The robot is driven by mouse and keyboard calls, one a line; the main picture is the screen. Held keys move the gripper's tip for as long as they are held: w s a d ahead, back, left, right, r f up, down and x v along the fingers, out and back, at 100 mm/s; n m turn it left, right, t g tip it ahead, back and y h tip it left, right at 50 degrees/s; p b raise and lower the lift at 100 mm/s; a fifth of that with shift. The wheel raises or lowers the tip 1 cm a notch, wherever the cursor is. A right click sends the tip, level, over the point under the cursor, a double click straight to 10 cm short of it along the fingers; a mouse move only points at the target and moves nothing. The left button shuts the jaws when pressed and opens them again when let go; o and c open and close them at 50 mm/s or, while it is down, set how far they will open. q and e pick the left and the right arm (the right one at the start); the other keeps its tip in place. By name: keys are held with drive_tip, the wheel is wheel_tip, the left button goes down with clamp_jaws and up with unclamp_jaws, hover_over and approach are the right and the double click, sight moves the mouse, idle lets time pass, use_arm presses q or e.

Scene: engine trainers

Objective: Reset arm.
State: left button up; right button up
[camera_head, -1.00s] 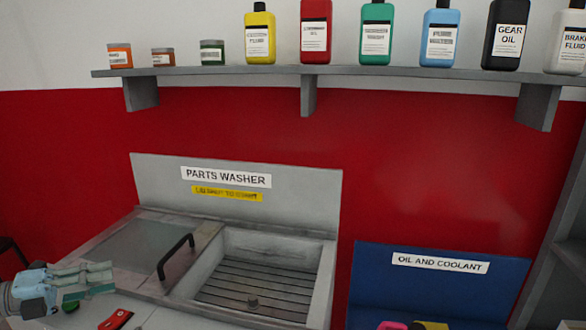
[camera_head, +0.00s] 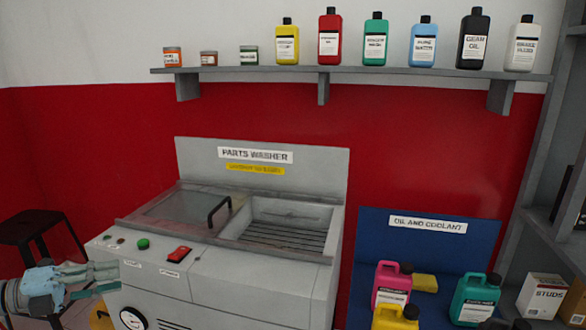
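My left gripper (camera_head: 117,279) shows at the lower left, in front of the parts washer (camera_head: 235,275). Its two pale teal fingers point right with a gap between them, and nothing shows in the gap. It looks open and empty. I cannot tell whether it touches the washer's front. My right gripper is out of view.
The washer has a black lid handle (camera_head: 218,212) and a red switch (camera_head: 179,254). Pink (camera_head: 392,284), yellow (camera_head: 396,317) and teal (camera_head: 474,299) jugs stand at the lower right. A wall shelf (camera_head: 345,72) holds several bottles. A dark stool (camera_head: 38,232) stands left.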

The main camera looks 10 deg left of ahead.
use_arm(q)
drive_tip(key=w+a+f+n+t+y+p, duration=0.1)
drive_tip(key=w+a+n+t+y, duration=0.7)
drive_tip(key=a+n+y, duration=0.3)
drive_tip(key=s+d+f+n+g+y+p, duration=0.15)
drive_tip(key=s+f+n+g+y, duration=0.35)
drive_tip(key=f, duration=0.8)
drive_tip(key=s+f+n+g+y+p, duration=0.1)
drive_tip(key=s+f+n+g+p, duration=0.1)
drive_tip(key=f+n, duration=0.8)
drive_tip(key=s+d+f+n+g+h+p, duration=0.1)
drive_tip(key=s+d+f+g+p, duration=0.15)
drive_tip(key=s+d+f, duration=0.55)
drive_tip(key=s+d+f+n+g+p, duration=0.1)
drive_tip(key=s+d+f+g, duration=0.35)
drive_tip(key=s+f, duration=0.65)
drive_tip(key=s+d+f+g+h+p, duration=0.1)
drive_tip(key=s+d+f+g, duration=0.1)
drive_tip(key=s+d, duration=0.7)
drive_tip(key=s+d+f+n+g+h+p, duration=0.1)
drive_tip(key=s+d+f+h+p, duration=0.1)
drive_tip(key=s+d, duration=0.7)
drive_tip(key=s, duration=0.4)
drive_tip(key=shift+s+f+g, duration=0.3)
drive_tip(key=shift+g, duration=0.1)
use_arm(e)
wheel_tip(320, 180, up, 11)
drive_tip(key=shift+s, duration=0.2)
